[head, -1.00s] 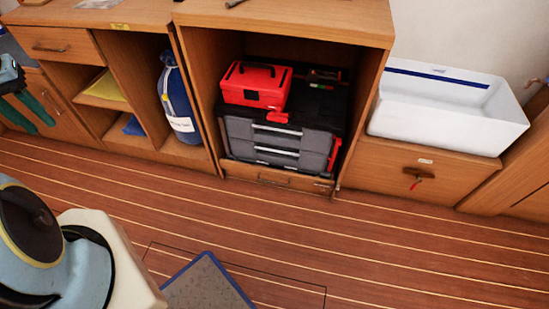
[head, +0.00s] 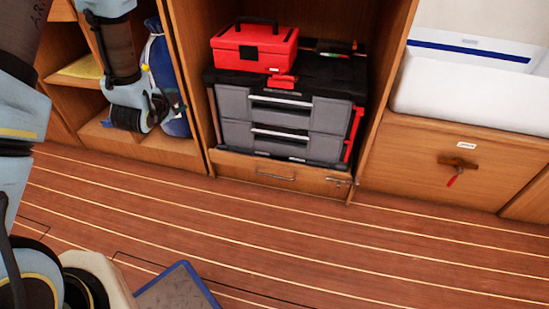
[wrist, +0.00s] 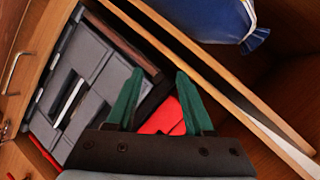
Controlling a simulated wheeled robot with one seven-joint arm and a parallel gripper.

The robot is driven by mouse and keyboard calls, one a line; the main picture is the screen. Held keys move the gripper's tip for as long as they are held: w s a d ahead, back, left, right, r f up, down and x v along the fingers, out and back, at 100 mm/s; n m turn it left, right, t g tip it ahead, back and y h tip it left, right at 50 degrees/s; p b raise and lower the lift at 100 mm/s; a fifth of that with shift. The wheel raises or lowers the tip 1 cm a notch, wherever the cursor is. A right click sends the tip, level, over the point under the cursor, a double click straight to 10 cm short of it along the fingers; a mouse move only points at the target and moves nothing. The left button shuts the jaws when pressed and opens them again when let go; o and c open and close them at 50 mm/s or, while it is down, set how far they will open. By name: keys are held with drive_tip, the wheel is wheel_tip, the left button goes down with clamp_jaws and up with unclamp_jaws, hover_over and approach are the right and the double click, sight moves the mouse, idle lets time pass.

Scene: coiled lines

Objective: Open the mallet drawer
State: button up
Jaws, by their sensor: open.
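A low, wide wooden drawer (head: 275,172) lies under the grey toolbox, flush with the cabinet front, with a metal bar handle and a metal latch (head: 340,182) at its right end. Its bar handle (wrist: 14,72) is at the left edge of the wrist view. Another closed wooden drawer (head: 410,165), with a small white label and a brown catch with a red tag, is below the white basin. I cannot read which one is the mallet drawer. My gripper (wrist: 158,75) is open and empty, its green fingers in front of the toolbox area; the head view does not show the fingers.
A grey toolbox (head: 285,125) with a red case (head: 254,47) on top fills the cabinet bay. A blue bag (head: 160,65) stands in the left shelf, partly behind my arm. A white basin (head: 470,95) is at right.

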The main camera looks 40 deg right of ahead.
drive_tip(key=s+d+f+m+g+h+b, duration=0.1)
drive_tip(key=s+d+f+m+h+b, duration=0.1)
drive_tip(key=s+d+f+m+b, duration=0.3)
drive_tip(key=s+d+f+m+g+h+b, duration=0.1)
drive_tip(key=s+d+f+h+b, duration=0.2)
drive_tip(key=f, duration=0.4)
drive_tip(key=m+g+h+b, duration=0.4)
drive_tip(key=m+b, duration=0.3)
approach(278, 136)
drive_tip(key=d+b, duration=0.1)
drive_tip(key=d, duration=0.1)
drive_tip(key=d+b, duration=0.1)
drive_tip(key=d, duration=0.1)
drive_tip(key=w+d+b, duration=0.1)
drive_tip(key=d, duration=0.1)
drive_tip(key=shift+d+r, duration=0.1)
drive_tip(key=shift+d, duration=0.15)
drive_tip(key=shift+w+d+r+y+b, duration=0.1)
drive_tip(key=shift+d+y+b, duration=0.25)
drive_tip(key=shift+d, duration=0.35)
drive_tip(key=shift+c, duration=0.2)
clamp_jaws()
